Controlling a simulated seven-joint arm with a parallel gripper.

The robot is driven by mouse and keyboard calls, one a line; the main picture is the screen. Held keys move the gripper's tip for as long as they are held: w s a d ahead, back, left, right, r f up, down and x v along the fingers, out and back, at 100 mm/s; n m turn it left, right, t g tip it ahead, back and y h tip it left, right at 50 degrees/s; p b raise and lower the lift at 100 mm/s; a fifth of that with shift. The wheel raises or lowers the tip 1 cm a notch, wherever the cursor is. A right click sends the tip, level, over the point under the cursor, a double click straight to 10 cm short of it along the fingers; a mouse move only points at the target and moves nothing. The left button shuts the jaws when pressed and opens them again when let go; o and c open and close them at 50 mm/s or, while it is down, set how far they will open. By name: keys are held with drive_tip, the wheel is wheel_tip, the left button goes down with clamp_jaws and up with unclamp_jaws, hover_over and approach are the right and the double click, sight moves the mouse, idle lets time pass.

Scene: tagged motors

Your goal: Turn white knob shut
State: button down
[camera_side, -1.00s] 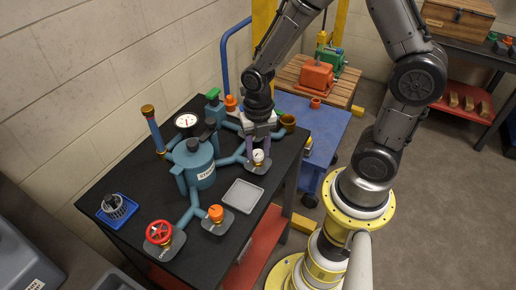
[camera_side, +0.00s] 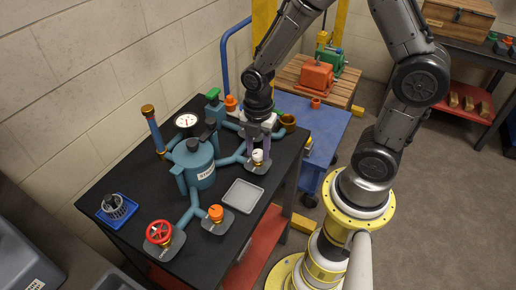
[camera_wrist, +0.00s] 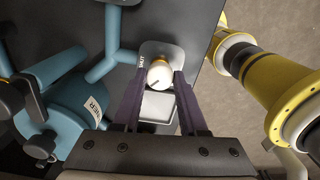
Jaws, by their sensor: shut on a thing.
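The white knob (camera_side: 258,156) stands on a grey base plate at the right end of a blue pipe, near the table's right edge. My gripper (camera_side: 259,151) points down over it, with its fingers around the knob. In the wrist view the white knob (camera_wrist: 160,74) sits between the fingertips of my gripper (camera_wrist: 161,76), and the fingers are shut on it. A dark mark shows on the knob's face. Small lettering that seems to read "SHUT" is on the base plate (camera_wrist: 151,48) beside it.
A blue tank (camera_side: 199,168) with pipes stands left of the knob. An orange knob (camera_side: 215,212), a red handwheel (camera_side: 159,231) and an empty grey tray (camera_side: 243,195) are nearer the front.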

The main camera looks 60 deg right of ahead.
sight(258, 153)
drive_tip(key=m, duration=0.5)
drive_tip(key=shift+m, duration=2.5)
drive_tip(key=shift+c, duration=2.2)
unclamp_jaws()
wheel_tip(258, 153, up, 14)
